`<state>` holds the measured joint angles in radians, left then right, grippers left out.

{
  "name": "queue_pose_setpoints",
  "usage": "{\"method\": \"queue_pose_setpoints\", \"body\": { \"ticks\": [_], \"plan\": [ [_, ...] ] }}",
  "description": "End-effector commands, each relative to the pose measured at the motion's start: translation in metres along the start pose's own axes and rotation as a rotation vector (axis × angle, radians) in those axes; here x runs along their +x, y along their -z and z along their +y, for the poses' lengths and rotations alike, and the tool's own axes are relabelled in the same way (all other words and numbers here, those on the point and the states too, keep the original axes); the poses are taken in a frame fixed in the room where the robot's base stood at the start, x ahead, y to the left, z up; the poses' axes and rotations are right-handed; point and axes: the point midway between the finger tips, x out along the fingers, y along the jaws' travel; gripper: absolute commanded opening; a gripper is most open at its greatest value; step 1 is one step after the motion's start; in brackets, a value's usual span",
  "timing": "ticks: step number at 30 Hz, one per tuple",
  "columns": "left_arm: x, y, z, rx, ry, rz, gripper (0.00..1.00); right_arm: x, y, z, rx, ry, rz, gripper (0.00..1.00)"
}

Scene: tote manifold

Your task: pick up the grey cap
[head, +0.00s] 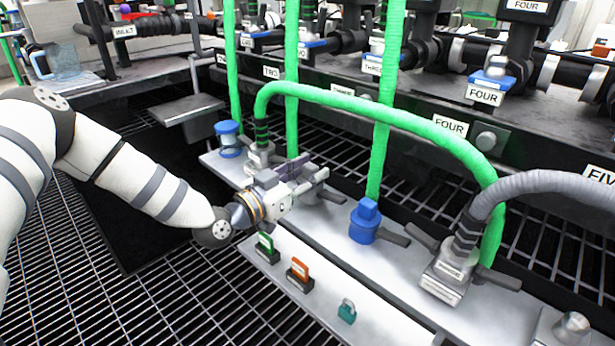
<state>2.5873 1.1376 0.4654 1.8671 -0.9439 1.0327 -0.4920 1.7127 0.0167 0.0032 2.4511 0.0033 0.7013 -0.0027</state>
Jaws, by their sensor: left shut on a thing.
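My left gripper (300,180) reaches in from the left, low over the pale shelf of fittings. It is shut on a grey cap (317,174), which sits at the port between the green hose's near end and the blue cap. The fingers hide much of this cap, and I cannot tell whether it is clear of its port. My right gripper is not in view.
A green hose (375,109) arches over the shelf (335,262). A blue cap (364,222) and a grey hose connector (447,272) stand to the right. Green and orange tags (298,272) and a teal padlock (346,311) are in front. Dark grating surrounds the shelf.

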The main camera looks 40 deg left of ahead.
Motion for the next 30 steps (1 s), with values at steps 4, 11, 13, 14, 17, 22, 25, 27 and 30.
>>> {"method": "queue_pose_setpoints", "body": {
  "ticks": [4,11,13,14,17,22,25,27,30],
  "plan": [
    [-0.017,0.05,0.003,-0.002,0.001,0.012,0.02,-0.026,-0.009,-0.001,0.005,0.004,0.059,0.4],
    [-0.08,0.102,0.015,-0.004,0.004,0.01,0.02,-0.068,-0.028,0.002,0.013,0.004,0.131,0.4],
    [-0.098,0.109,0.019,-0.004,0.003,0.01,0.02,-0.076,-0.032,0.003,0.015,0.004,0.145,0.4],
    [-0.105,0.111,0.02,-0.003,0.003,0.009,0.02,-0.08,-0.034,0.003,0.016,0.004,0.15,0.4],
    [-0.123,0.116,0.023,-0.002,0.004,0.008,0.02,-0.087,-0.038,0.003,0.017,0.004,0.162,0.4],
    [-0.137,0.117,0.027,0.0,0.002,0.004,0.02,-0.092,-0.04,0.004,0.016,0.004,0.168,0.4],
    [-0.138,0.115,0.027,0.0,0.001,0.003,0.02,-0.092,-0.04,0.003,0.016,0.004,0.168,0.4],
    [-0.138,0.115,0.027,0.0,0.001,0.002,0.02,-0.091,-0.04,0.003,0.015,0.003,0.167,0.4],
    [-0.138,0.114,0.027,0.0,0.001,0.002,0.02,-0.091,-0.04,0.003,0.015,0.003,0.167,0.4]
  ]
}}
